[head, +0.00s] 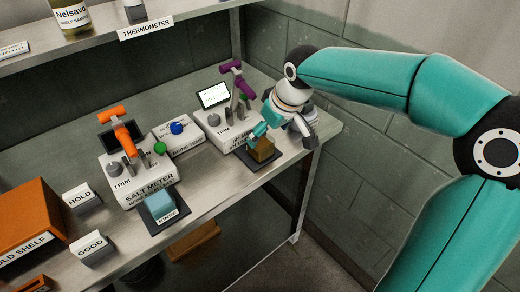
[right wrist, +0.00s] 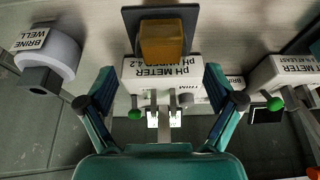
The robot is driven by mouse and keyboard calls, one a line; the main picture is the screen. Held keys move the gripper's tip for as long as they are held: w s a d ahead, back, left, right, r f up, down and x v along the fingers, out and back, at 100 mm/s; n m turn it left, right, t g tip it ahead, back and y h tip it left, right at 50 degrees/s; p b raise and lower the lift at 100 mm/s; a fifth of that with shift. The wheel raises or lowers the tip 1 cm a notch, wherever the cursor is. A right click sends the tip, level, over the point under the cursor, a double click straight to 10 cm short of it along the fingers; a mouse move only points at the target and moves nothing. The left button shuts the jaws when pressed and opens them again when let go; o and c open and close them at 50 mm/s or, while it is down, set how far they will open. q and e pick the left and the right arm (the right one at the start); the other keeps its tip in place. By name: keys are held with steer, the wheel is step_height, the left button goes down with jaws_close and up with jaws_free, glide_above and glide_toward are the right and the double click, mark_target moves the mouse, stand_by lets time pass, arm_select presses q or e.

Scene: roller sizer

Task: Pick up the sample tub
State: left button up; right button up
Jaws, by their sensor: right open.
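An amber, block-shaped tub, which I take as the sample tub (head: 262,149), sits on a dark pad in front of the pH meter (head: 226,128) near the right end of the bench. In the right wrist view the tub (right wrist: 162,42) stands on its dark pad (right wrist: 131,18) at the top middle. My right gripper (head: 268,124) is just above and behind the tub in the head view, partly covering the meter. In the right wrist view its fingers (right wrist: 158,78) are spread and empty, with the tub beyond their tips. My left gripper is not in view.
The salt meter (head: 138,178) with an orange handle stands to the left, with a pale blue block (head: 159,204) on a pad before it. HOLD (head: 82,197) and GOOD (head: 92,246) signs and an orange shelf box (head: 28,225) are farther left. The brine well (right wrist: 48,55) is beside the pH meter.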

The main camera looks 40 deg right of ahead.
mark_target(260, 141)
steer(key=shift+w+x, duration=0.1)
steer(key=shift+x, duration=1.4)
steer(key=shift+w+x, duration=0.15)
steer(key=shift+x, duration=1.35)
steer(key=shift+a+r, duration=0.15)
steer(key=shift+c, duration=0.2)
steer(key=c, duration=1.4)
steer(key=shift+r, duration=0.15)
